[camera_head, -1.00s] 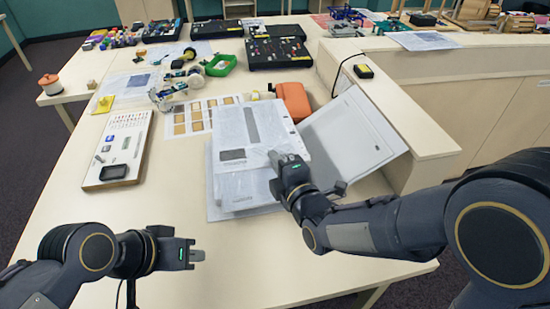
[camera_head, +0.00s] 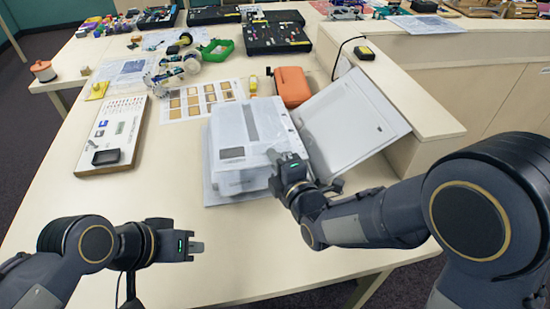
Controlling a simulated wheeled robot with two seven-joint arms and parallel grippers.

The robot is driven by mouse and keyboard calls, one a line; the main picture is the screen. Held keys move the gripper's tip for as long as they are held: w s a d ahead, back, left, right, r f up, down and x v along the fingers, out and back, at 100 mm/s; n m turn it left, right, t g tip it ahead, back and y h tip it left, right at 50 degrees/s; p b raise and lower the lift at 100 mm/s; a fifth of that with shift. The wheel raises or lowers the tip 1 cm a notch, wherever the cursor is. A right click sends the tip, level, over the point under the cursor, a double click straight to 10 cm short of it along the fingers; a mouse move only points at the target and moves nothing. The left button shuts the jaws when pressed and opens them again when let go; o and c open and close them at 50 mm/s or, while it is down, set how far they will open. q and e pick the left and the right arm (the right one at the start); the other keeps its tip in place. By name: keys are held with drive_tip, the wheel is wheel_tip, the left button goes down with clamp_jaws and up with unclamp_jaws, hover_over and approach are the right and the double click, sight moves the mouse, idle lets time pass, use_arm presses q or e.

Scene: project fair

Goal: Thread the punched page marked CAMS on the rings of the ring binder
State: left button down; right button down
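A pale grey-white binder-like item lies in the middle of the table, with a light sheet or cover (camera_head: 212,190) showing at its lower left. A pale panel (camera_head: 365,112) is tilted up on its right, against the raised ledge. A white page-like piece (camera_head: 268,118) with a grey strip and a grey label lies on top. I cannot read CAMS on it, and I cannot make out the rings. My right gripper (camera_head: 275,157) is at this piece's lower right edge; its grip is unclear. My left gripper (camera_head: 197,246) is over bare table at the front left, apart from everything.
An orange case (camera_head: 292,87) stands just behind the white piece. A board with small parts (camera_head: 113,135) lies to the left, a sheet with brown squares (camera_head: 200,100) behind. The raised ledge (camera_head: 405,105) bounds the right. The front table is clear.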

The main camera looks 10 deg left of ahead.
use_arm(q)
drive_tip(key=shift+f+b, duration=0.6)
use_arm(e)
drive_tip(key=shift+s+f, duration=0.35)
